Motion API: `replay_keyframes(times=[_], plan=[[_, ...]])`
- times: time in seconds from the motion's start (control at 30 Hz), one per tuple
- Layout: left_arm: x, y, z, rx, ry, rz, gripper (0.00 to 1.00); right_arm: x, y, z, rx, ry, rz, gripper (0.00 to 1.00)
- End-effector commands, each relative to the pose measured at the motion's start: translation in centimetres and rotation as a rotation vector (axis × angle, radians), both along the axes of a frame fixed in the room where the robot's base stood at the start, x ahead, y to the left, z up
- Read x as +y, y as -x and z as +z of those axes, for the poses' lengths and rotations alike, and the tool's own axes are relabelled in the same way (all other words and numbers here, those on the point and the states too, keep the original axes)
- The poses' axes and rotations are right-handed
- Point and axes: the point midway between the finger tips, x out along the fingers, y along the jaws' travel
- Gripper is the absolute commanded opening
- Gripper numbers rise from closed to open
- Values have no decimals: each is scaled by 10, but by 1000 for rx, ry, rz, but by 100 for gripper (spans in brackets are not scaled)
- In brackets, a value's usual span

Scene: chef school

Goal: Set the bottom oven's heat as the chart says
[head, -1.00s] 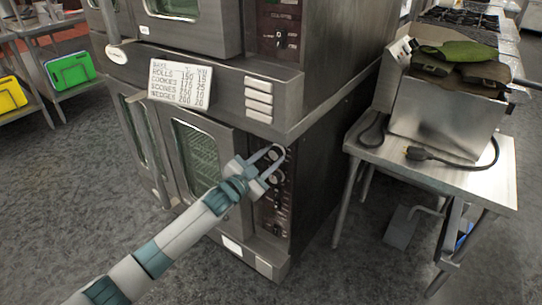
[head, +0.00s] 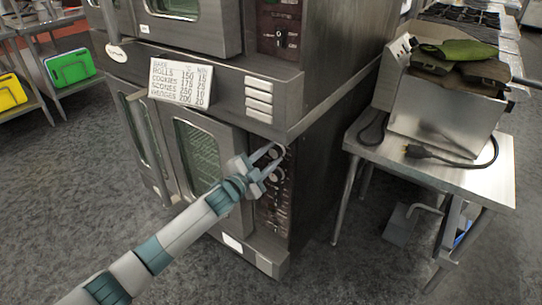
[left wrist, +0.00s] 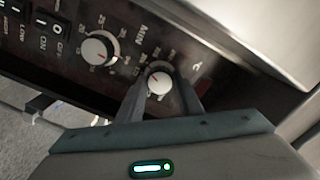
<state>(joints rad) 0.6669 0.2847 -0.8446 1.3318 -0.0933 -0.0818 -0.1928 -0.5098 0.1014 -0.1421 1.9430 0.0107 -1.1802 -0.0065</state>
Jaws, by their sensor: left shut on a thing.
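The bottom oven (head: 205,150) has a dark control panel on its right side. My left gripper (head: 279,161) reaches the top of this panel and is shut on the uppermost knob. In the left wrist view, this white-faced knob (left wrist: 158,82) sits between the two fingers, with small numbers around it and what looks like a degree mark beside it. Its exact setting is too small to read. A second knob (left wrist: 98,48), beside the word MIN, is apart from the fingers. The chart (head: 180,82) on the oven lists rolls, cookies, scones and wedges with two number columns. My right gripper is out of view.
Rocker switches (left wrist: 45,28) lie farther along the panel. The upper oven (head: 277,38) has its own controls above. A steel side table (head: 440,178) with a fryer-like box (head: 440,118) and a loose cord stands to the right. Grey floor is open in front.

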Motion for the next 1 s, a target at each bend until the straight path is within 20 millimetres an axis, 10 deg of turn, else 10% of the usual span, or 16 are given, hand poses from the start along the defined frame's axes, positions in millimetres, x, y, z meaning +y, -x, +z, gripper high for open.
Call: replay_keyframes(times=[0.1,0.13,0.2,1.0], plan=[[0,1,-3,4,-2,1,11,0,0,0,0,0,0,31],[0,1,-3,4,-2,1,38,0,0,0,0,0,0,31],[0,1,-2,4,0,0,52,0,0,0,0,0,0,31],[27,37,-2,2,1,0,52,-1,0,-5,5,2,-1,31]])
